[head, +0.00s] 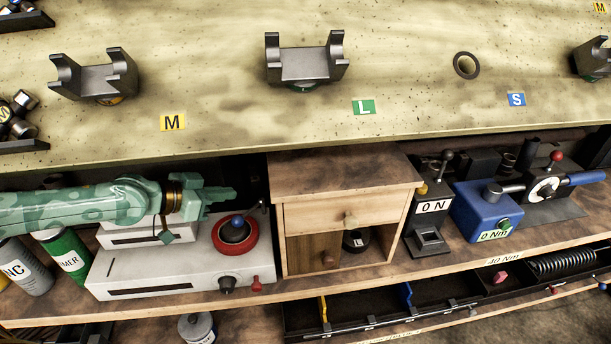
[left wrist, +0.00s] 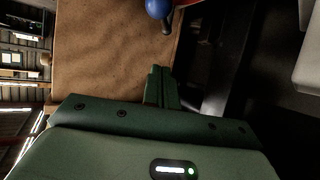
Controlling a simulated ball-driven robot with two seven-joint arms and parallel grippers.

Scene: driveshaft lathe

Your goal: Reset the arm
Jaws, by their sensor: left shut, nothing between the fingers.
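My left arm comes in from the left in the head view, in front of the shelf under the bench. Its green left gripper (head: 219,194) points right, just above the white machine with a red ring and blue ball knob. In the left wrist view the gripper's fingers (left wrist: 161,88) are together and empty. The wooden cabinet (head: 347,187) is to the right of the fingertips, and they look apart from it. My right gripper is in neither view.
The white machine (head: 165,270) lies below the gripper. Cans, one a green can (head: 62,250), stand at the left. The bench top (head: 220,120) above carries grey cradles, such as the L cradle (head: 304,65). A blue torque device (head: 485,208) stands right of the cabinet.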

